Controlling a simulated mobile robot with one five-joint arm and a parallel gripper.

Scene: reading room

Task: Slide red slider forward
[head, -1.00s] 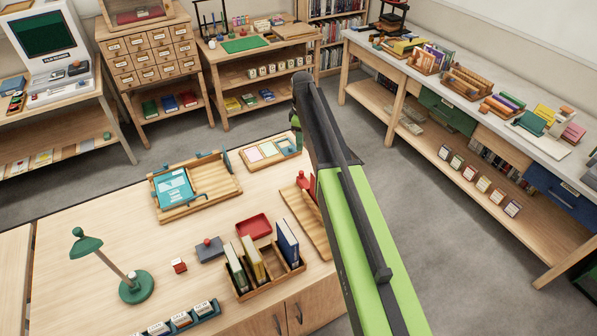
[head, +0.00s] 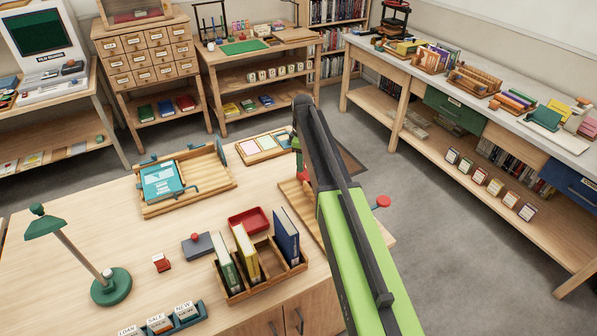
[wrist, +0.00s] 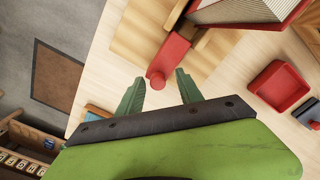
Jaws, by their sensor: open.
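The red slider (wrist: 170,56) shows in the wrist view as a red bar with a round knob at its near end, beside a wooden board (wrist: 143,36). My gripper (wrist: 159,77) is open, with its two green fingers on either side of the knob in the picture. I cannot tell whether they touch it or how far above it they are. In the head view my arm hides most of the board (head: 298,208).
A red tray (head: 249,220) and a wooden rack of upright books (head: 262,292) stand left of my arm. A wooden tray (head: 212,177) with a teal item and a card tray (head: 262,148) lie farther back. A green lamp (head: 110,285) stands at the left. Floor is clear to the right.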

